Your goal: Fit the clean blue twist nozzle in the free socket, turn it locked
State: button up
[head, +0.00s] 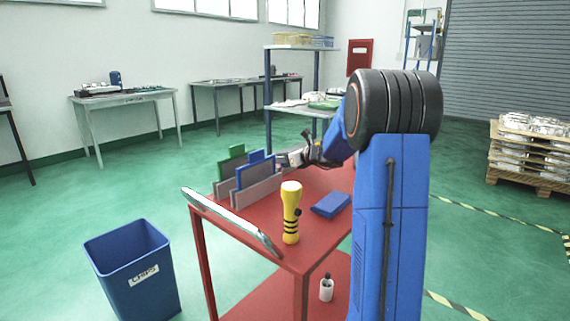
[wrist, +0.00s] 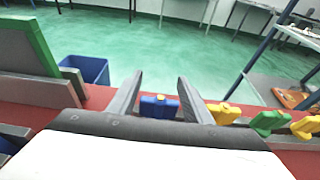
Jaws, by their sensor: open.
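In the wrist view, a blue twist nozzle (wrist: 159,107) stands upright between and beyond the fingers of my gripper (wrist: 160,80). The fingers are apart, and I cannot tell whether either touches it. A yellow nozzle (wrist: 224,113) is just to its right, with a green one (wrist: 267,122) and another yellow one (wrist: 305,127) further right. In the head view, my gripper (head: 284,160) is over the far part of the red cart (head: 262,236), beside the upright plates. The nozzles cannot be made out there. I cannot pick out the free socket or judge whether the blue nozzle is clean.
Grey holders (head: 256,190) with a blue plate (head: 257,168) and a green plate (head: 232,157) stand left of my gripper. A yellow flashlight (head: 291,208), a blue box (head: 331,205) and a silver bar (head: 232,220) are on the cart. A blue bin (head: 131,268) stands on the floor left.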

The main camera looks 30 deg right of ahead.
jog(key=c, duration=0.8)
notch_tip(320, 180, up, 10)
